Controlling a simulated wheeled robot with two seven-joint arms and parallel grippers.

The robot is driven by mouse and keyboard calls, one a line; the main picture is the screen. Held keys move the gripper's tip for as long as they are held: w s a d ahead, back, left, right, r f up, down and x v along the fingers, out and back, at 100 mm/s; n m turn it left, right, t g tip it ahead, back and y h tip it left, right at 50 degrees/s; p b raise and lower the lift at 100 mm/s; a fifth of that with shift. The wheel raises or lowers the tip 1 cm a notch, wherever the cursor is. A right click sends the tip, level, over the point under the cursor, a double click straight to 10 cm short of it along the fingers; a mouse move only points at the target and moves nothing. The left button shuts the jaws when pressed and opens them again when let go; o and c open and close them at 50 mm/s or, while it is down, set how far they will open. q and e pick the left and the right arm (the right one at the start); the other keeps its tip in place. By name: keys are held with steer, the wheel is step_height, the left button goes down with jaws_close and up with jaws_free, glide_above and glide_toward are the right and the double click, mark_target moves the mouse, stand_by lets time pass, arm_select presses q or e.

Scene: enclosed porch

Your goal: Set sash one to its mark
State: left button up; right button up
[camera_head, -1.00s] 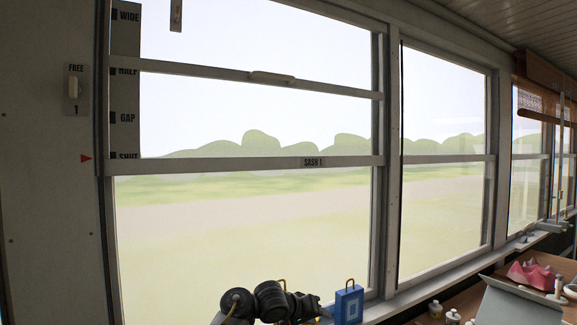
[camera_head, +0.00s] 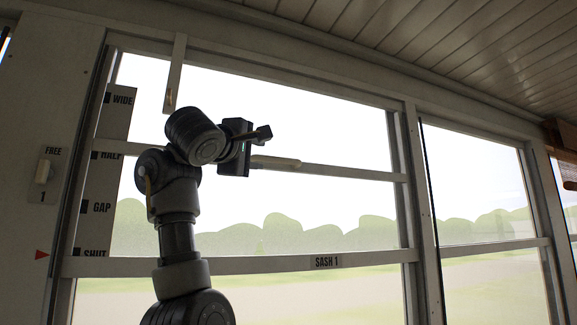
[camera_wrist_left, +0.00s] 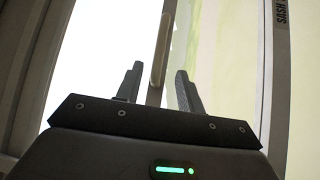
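Sash one, labelled "SASH 1" (camera_head: 326,261), is the left window. Its upper rail carries a pale handle (camera_head: 275,161). The scale strip (camera_head: 100,185) on its left reads WIDE, HALF, GAP and SHUT from the top; the upper rail crosses HALF. A red arrow (camera_head: 41,254) on the frame points at SHUT. My left gripper (camera_head: 262,134) is raised just above the handle's left end. In the left wrist view its fingers (camera_wrist_left: 158,88) are open and empty, with the handle (camera_wrist_left: 160,52) ahead, in line with the gap. My right gripper is out of view.
A plate (camera_head: 45,172) marked FREE and 1, with a pale switch, is on the left post. A narrow strip (camera_head: 174,75) hangs from the window head just left of my gripper. The second window (camera_head: 485,230) is to the right. The slatted ceiling (camera_head: 430,60) is above.

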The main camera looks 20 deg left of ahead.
mark_target(274, 158)
arm_select(q)
steer(key=w+p, duration=0.3)
steer(key=w+r+p, duration=0.1)
steer(key=w+p, duration=0.1)
steer(key=w, duration=0.1)
steer(key=w+p, duration=0.3)
steer(key=shift+w+a+r+p, duration=0.2)
steer(key=shift+w+r+p, duration=0.05)
steer(key=shift+r+p, duration=0.1)
steer(key=shift+w, duration=0.3)
steer(key=shift+w+f, duration=0.2)
steer(key=shift+w, duration=0.15)
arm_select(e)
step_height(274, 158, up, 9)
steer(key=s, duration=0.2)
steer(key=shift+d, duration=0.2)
arm_select(q)
steer(key=shift+c, duration=0.5)
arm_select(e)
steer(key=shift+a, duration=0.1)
arm_select(q)
jaws_close()
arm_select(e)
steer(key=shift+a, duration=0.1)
